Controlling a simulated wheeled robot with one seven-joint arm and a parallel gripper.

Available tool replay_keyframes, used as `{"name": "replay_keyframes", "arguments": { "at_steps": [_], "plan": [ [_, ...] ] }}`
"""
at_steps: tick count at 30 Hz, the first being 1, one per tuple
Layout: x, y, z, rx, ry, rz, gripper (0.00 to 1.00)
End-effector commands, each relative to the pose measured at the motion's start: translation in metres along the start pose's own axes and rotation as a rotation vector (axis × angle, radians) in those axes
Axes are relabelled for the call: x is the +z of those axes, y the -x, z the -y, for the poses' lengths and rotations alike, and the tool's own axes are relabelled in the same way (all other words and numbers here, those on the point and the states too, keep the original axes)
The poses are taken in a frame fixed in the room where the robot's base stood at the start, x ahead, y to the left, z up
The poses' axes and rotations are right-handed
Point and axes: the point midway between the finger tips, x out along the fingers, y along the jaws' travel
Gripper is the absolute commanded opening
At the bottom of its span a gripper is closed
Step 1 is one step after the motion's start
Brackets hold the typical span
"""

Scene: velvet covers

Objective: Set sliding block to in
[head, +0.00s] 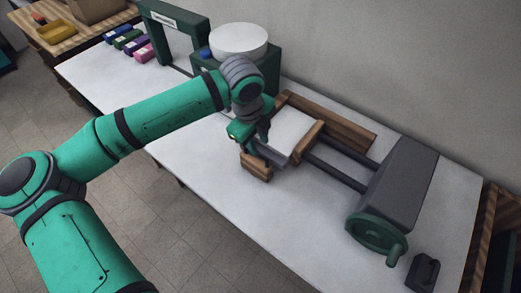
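A bench device stands on the white table (215,150). It has a dark grey housing (400,185), a green handwheel (378,232) on the housing's front and two dark rods (335,172) running left to wooden parts. A wooden crosspiece (308,142) sits at the rods' left end, beside a white block or sheet (291,128). A wooden rail (345,128) runs behind it. A small wooden block (257,168) is at the front left. I cannot tell for sure which part is the sliding block. My gripper (268,152) is low over the left end, close to the white piece; its fingers are mostly hidden.
A white round disc (238,40) on a green base stands behind my arm. A green frame (170,25) and several coloured small blocks (133,40) are at the back left. A small dark object (423,271) lies front right. The table's front middle is clear.

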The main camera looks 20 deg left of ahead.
Motion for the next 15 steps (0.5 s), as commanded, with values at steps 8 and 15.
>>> {"name": "replay_keyframes", "arguments": {
  "at_steps": [8, 15],
  "plan": [
    [0.000, -0.043, 0.000, 0.000, 0.002, -0.001, 0.29],
    [0.001, -0.057, 0.000, -0.002, 0.003, -0.001, 0.29]
  ]
}}
